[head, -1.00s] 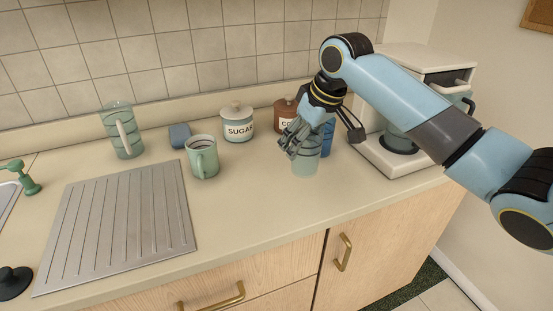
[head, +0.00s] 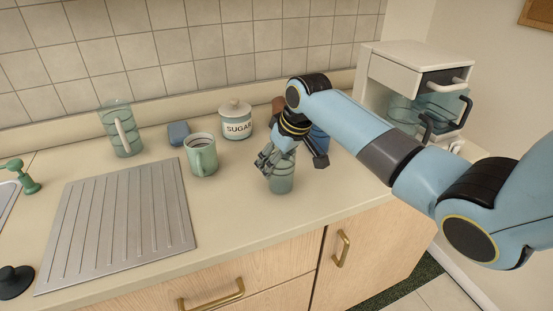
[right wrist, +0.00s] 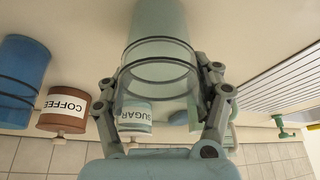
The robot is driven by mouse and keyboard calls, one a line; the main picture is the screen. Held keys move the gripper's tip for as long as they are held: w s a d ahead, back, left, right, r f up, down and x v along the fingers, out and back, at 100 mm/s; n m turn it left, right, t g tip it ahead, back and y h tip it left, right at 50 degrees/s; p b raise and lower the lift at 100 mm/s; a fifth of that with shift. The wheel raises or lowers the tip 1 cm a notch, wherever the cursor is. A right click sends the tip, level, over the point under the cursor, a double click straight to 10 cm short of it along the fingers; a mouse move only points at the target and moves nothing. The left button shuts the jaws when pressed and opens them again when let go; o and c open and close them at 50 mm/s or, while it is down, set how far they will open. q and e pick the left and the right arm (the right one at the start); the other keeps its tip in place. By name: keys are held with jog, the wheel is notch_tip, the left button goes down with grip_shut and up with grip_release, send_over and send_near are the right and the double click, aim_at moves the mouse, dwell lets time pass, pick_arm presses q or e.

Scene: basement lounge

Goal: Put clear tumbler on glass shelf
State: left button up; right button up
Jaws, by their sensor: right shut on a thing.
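My right gripper (head: 276,163) is shut around the clear greenish tumbler (head: 281,181), which looks upright at or just above the worktop. I cannot tell whether its base touches. In the right wrist view, the fingers of this gripper (right wrist: 160,100) sit on both sides of the tumbler (right wrist: 157,35), which has dark bands near its rim. No glass shelf shows in either view. My left gripper is out of view.
On the worktop (head: 225,220) stand a green mug (head: 201,157), a sugar jar (head: 236,122), a ribbed pitcher (head: 113,130) and a blue sponge (head: 178,133). A blue cup (right wrist: 22,68) and coffee jar (right wrist: 62,108) stand near the tumbler. The white coffee machine (head: 415,58) is at right.

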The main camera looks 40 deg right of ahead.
jog(key=o, duration=1.5)
jog(key=shift+f, duration=0.1)
jog(key=shift+o, duration=0.2)
